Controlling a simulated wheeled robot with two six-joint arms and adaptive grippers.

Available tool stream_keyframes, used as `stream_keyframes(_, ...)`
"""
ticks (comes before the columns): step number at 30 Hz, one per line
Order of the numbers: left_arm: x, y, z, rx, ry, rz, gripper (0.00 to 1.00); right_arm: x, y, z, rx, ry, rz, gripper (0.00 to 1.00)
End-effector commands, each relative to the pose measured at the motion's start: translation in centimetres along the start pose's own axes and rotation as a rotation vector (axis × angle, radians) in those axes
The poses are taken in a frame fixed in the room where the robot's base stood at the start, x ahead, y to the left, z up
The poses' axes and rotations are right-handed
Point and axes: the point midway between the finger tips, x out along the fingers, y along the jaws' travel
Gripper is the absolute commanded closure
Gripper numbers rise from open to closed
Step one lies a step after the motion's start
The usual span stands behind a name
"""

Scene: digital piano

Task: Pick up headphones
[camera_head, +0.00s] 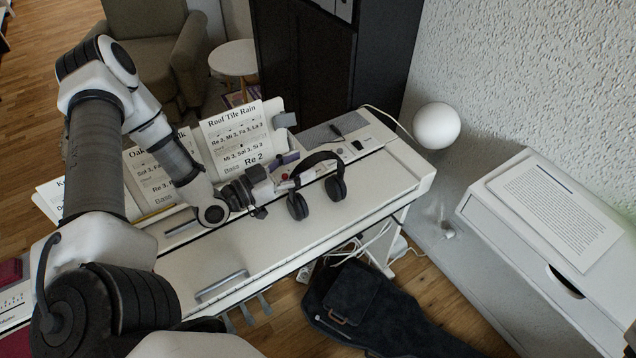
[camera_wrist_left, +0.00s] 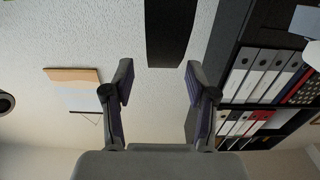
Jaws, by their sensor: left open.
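The black headphones (camera_head: 338,188) rest on the white piano top in the head view, band arched up and both ear cups facing down. My left gripper (camera_head: 282,174) is just left of them, close to the band and the nearer ear cup. Whether it touches them I cannot tell. In the left wrist view, the left gripper (camera_wrist_left: 160,82) has its two fingers spread apart with nothing clearly between them. A dark upright strip (camera_wrist_left: 170,32) shows beyond the fingertips; I cannot tell whether it is the headband. My right gripper is not in view.
Sheet music pages (camera_head: 237,135) stand behind the gripper on the piano (camera_head: 262,247). A white globe lamp (camera_head: 437,125) and white cabinet (camera_head: 545,225) are to the right. A dark bag (camera_head: 385,310) lies on the floor. Binder shelves (camera_wrist_left: 262,75) show in the wrist view.

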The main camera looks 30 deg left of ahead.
Motion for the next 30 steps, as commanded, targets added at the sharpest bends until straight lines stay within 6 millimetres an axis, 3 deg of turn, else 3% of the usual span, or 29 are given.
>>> stream_keyframes(7,3.9,0.0,0.1,0.003,-0.002,0.005,0.43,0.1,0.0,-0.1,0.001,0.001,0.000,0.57)
stream_keyframes(15,4.6,-0.1,0.1,0.000,0.000,0.000,0.43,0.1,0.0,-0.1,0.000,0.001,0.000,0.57)
stream_keyframes(16,4.6,-0.1,0.1,0.000,0.000,0.001,0.50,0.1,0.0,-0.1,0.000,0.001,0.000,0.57)
stream_keyframes(20,4.5,-0.1,0.1,0.000,0.000,0.001,0.96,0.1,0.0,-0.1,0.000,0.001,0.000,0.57)
stream_keyframes(21,4.5,-0.1,0.1,0.000,0.000,0.001,1.00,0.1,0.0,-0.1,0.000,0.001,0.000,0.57)
stream_keyframes(30,4.5,-0.1,0.1,0.000,0.000,0.001,1.00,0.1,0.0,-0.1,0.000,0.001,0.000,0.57)
